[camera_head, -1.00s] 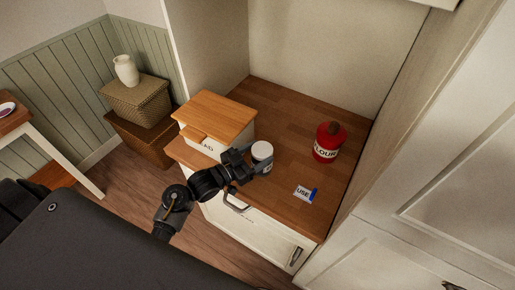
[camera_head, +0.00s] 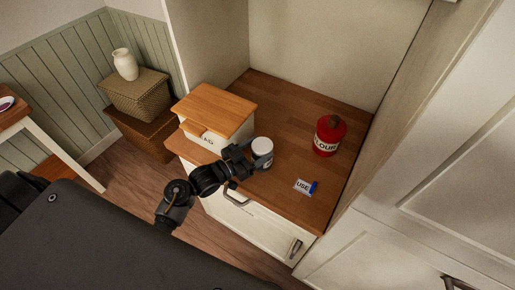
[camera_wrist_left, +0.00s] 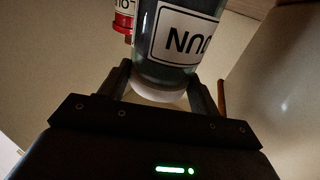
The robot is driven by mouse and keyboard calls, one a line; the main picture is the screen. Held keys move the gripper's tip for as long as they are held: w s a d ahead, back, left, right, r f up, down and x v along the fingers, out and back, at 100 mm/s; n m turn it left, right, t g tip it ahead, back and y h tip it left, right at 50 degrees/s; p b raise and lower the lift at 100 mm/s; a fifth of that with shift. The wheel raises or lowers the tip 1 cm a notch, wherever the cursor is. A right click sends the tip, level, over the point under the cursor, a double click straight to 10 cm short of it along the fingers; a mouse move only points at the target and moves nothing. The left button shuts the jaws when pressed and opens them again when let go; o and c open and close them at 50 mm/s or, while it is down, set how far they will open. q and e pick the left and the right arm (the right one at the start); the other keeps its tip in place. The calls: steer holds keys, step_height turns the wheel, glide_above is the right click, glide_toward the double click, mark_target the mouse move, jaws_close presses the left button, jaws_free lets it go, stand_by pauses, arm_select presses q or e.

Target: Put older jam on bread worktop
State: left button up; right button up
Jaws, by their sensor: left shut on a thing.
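A jar with a white lid (camera_head: 262,145) is in my left gripper (camera_head: 251,157), at the front of the wooden worktop (camera_head: 285,105). In the left wrist view the jar (camera_wrist_left: 150,70) is glassy and dark, between the two fingers (camera_wrist_left: 162,88). Its white label carries large dark letters, partly cut off and seeming inverted. I cannot tell whether the jar touches the worktop or hangs just above it. My right gripper is not in view.
A wooden-lidded bread box (camera_head: 213,110) stands left of the jar. A red flour canister (camera_head: 328,136) stands to the right. The worktop's back middle is clear.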

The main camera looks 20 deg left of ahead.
arm_select(q)
steer(key=shift+f, duration=0.25)
steer(key=o, duration=1.3)
steer(key=shift+o, duration=0.5)
steer(key=shift+o, duration=1)
steer(key=shift+s+a, duration=0.1)
steer(key=v, duration=1.3)
steer(key=shift+s+a, duration=0.25)
steer(key=shift+s, duration=0.05)
